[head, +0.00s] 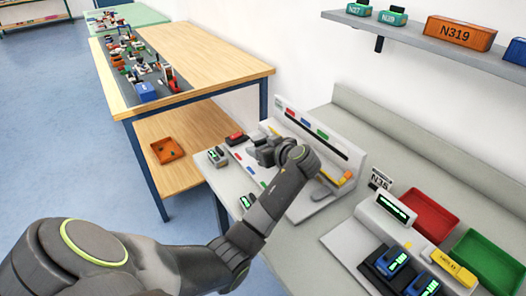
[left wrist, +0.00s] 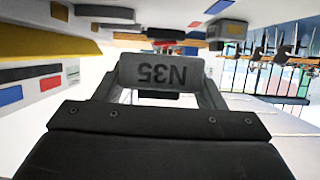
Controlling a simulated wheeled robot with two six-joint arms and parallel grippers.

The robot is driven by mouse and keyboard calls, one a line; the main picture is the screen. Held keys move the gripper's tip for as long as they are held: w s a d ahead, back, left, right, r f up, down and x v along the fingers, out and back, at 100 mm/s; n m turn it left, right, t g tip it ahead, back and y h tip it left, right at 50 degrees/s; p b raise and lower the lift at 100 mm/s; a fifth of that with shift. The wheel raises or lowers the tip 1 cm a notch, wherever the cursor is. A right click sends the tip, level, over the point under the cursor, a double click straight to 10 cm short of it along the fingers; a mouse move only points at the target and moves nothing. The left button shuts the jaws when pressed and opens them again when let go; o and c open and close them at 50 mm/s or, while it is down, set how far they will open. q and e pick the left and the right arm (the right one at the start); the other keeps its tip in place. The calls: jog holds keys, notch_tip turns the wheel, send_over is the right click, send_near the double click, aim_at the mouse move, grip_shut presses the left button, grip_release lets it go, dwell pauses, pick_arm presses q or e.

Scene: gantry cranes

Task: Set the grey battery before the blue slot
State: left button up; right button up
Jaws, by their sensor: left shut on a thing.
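My left gripper (head: 268,154) is over the white slot station (head: 293,203). In the left wrist view it (left wrist: 160,95) is shut on a grey battery (left wrist: 160,72) marked N35, which appears upside down there. In the head view the arm and gripper largely hide this battery. The station's upright panel has blue, red and green marks above a dark strip. A blue mark (head: 250,170) on its base lies between a red mark and a green one. I cannot tell how far the held battery is from the blue slot. My right gripper is not in view.
Beside the station's left edge are a grey block (head: 217,157), a red one (head: 236,138) and a dark one with a green display (head: 247,201). A yellow-orange bar (head: 345,178) is at the right. Red (head: 431,215) and green (head: 489,262) trays stand front right.

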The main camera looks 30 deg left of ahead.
pick_arm(q)
jog(key=shift+f, duration=0.9)
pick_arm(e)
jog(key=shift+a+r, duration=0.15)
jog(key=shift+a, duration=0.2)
